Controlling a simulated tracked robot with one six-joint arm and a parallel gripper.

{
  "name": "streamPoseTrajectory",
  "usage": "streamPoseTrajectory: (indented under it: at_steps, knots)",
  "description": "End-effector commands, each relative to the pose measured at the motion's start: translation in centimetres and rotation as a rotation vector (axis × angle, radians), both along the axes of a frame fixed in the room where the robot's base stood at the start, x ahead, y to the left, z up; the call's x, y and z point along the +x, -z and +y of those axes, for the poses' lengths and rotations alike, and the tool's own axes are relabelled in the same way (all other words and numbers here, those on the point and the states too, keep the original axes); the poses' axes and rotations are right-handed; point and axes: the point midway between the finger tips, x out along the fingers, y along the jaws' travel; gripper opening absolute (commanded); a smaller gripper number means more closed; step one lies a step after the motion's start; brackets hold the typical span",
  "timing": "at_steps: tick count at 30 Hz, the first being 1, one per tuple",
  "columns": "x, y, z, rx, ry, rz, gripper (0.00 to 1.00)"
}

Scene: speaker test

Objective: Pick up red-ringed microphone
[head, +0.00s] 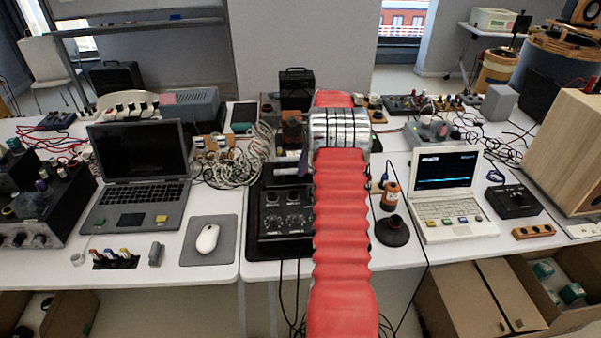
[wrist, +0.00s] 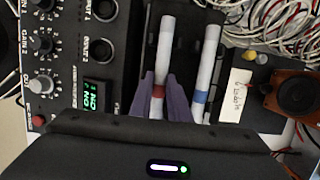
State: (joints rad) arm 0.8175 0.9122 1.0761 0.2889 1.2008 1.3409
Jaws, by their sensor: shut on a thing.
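The red-ringed microphone (wrist: 164,52) is a white stick with a red band, in the wrist view. The purple fingers of my gripper (wrist: 158,92) are on either side of it at the red band, shut on it. A second white microphone with a blue band (wrist: 207,62) lies just to its right, apart from the fingers. Both are over a dark surface. In the head view my red arm reaches over the table and hides most of the gripper and the microphones; a bit of purple finger shows left of the arm.
A black knobbed unit (head: 285,222) is beside the gripper, left in the wrist view (wrist: 97,48). White cables (head: 228,168), a small speaker (wrist: 297,97) and a labelled card (wrist: 236,94) are near. A grey laptop (head: 138,190) and white laptop (head: 455,205) flank the arm.

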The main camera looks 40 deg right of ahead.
Motion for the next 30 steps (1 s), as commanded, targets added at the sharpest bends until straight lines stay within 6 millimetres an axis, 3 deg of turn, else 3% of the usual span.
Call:
streamPoseTrajectory:
  at_steps: [14,20,30]
  knots:
    - [0.0,-0.5,0.0,-0.001,0.001,-0.001,0.00]
    - [0.0,-2.9,-0.1,-0.003,0.001,-0.002,0.00]
    - [0.0,-8.6,-0.1,-0.002,0.001,-0.002,0.00]
